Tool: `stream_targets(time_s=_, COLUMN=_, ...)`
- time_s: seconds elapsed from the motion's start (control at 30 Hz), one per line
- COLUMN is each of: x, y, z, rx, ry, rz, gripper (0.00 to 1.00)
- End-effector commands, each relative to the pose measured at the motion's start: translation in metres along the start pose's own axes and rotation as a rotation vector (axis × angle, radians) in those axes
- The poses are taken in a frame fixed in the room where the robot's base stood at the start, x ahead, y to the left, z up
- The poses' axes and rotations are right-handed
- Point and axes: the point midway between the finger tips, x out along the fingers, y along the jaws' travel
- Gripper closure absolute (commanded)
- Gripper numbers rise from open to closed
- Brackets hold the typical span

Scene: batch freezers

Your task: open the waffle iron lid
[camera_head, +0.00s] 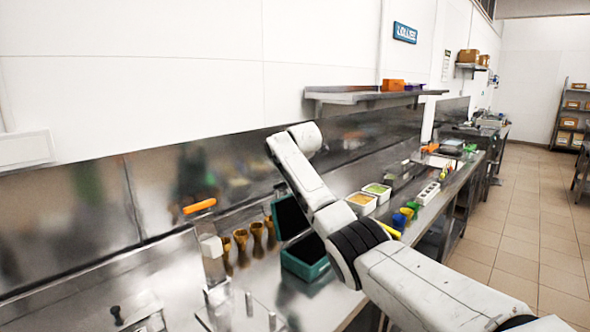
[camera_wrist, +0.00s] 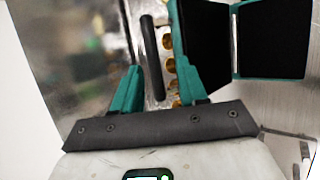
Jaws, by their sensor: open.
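The waffle iron appears as a teal, hinged case with black inner faces. In the head view its base (camera_head: 305,262) lies flat on the counter and its lid (camera_head: 291,217) stands raised at the back. In the wrist view the lid (camera_wrist: 207,45) and base (camera_wrist: 272,40) lie side by side at upper right. My gripper (camera_wrist: 163,80) is open and empty, with its right finger close to the lid's edge; contact cannot be told. A dark bar (camera_wrist: 152,58) shows between the fingers; whether it joins the lid is unclear. The gripper is not visible in the head view.
Several brown cones (camera_head: 241,247) stand left of the iron. An orange handle (camera_head: 199,206) tops a device further left. Food tubs (camera_head: 361,203) and small coloured items line the counter to the right. A steel shelf (camera_head: 345,97) hangs above. The tiled aisle (camera_head: 525,215) is clear.

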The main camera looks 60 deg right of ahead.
Motion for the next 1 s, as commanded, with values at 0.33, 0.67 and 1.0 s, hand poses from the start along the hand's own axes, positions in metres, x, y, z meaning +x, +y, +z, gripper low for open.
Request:
stream_targets(time_s=0.33, x=-0.046, y=0.0, z=0.0, rx=0.0, ry=-0.002, rz=0.005, gripper=0.57)
stream_targets(time_s=0.67, x=-0.063, y=0.0, z=0.0, rx=0.0, ry=-0.001, rz=0.002, gripper=0.57)
stream_targets(time_s=1.0, x=-0.063, y=0.0, z=0.0, rx=0.0, ry=-0.001, rz=0.002, gripper=0.57)
